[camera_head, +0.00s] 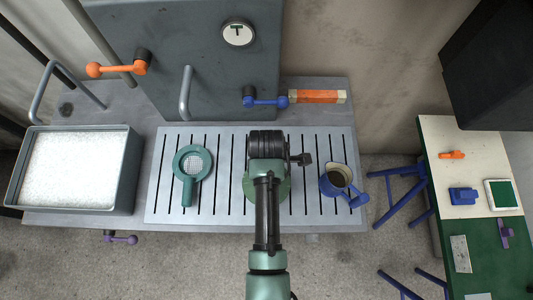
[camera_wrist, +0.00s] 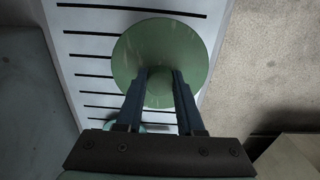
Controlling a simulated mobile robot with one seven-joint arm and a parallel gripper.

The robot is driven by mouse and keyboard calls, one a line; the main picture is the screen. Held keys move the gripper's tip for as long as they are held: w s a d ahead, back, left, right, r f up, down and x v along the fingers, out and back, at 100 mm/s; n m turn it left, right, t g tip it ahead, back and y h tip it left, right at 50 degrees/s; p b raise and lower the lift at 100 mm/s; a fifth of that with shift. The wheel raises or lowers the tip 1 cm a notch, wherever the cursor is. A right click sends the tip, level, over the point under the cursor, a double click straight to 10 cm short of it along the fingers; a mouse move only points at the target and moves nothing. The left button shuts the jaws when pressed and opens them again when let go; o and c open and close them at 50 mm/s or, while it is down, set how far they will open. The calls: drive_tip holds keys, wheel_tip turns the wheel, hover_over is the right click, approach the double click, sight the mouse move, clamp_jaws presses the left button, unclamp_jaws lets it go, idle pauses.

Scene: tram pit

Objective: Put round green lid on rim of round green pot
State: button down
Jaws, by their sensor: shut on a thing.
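My gripper (camera_wrist: 160,78) is shut on the round green lid (camera_wrist: 190,45); its two dark fingers close around the lid's knob in the wrist view. The lid is a pale green disc seen from above, over the slatted grey tray. In the head view my arm covers most of the gripper, and a round green edge (camera_head: 283,190) shows beside it. I cannot tell whether that edge is the lid or the pot. I cannot make out the round green pot for sure in either view; it may be hidden under the lid. Contact between lid and pot cannot be seen.
A teal strainer (camera_head: 187,192) lies left on the slatted tray (camera_head: 228,150). A blue jug (camera_head: 331,187) with dark contents stands close on the right. A grey basin (camera_head: 131,178) of white grains is far left. A grey machine with levers stands behind.

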drive_tip(key=c, duration=0.5)
unclamp_jaws()
drive_tip(key=shift+f, duration=0.1)
wheel_tip(320, 180, up, 12)
drive_tip(key=shift+r, duration=0.2)
